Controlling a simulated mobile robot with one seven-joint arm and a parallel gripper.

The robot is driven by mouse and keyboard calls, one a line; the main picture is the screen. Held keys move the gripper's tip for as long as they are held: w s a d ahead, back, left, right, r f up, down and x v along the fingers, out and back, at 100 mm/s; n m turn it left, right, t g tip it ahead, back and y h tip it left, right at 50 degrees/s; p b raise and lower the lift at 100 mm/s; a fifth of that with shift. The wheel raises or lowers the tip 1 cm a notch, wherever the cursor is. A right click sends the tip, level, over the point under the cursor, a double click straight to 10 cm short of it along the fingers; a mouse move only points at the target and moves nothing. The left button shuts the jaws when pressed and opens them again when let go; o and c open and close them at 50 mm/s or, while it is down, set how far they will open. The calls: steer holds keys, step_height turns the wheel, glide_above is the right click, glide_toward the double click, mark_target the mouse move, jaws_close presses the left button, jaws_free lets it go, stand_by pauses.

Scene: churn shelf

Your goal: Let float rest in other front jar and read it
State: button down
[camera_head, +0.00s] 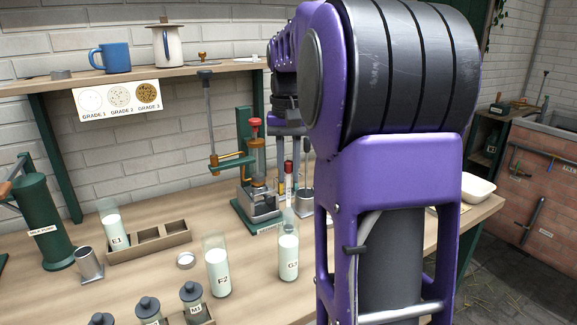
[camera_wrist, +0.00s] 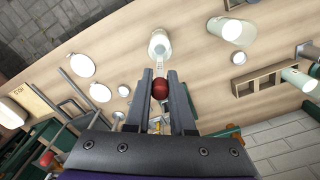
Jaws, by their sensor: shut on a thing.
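My gripper (camera_wrist: 160,80) is shut on the float (camera_wrist: 160,90), gripping its red top. A pale stem runs from the red top toward the jar G3 (camera_wrist: 160,46). In the head view the float's red top (camera_head: 288,168) shows between my fingers (camera_head: 288,180), above the jar G3 (camera_head: 288,258).
The jar E1 (camera_head: 114,232) stands in a wooden rack (camera_head: 150,250) at the left. A green press (camera_head: 258,200) stands behind G3. A metal cup (camera_head: 88,264), a small round dish (camera_head: 185,260) and dark-lidded jars (camera_head: 191,295) are nearby. My arm hides the bench's right part.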

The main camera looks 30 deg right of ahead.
mark_target(289, 207)
steer(key=shift+f+b, duration=1.35)
steer(key=shift+f, duration=3.8)
steer(key=c, duration=0.7)
jaws_free()
step_height(289, 207, up, 17)
steer(key=p, duration=0.4)
steer(key=shift+r+p, duration=0.2)
steer(key=shift+p, duration=0.1)
steer(key=shift+f, duration=0.1)
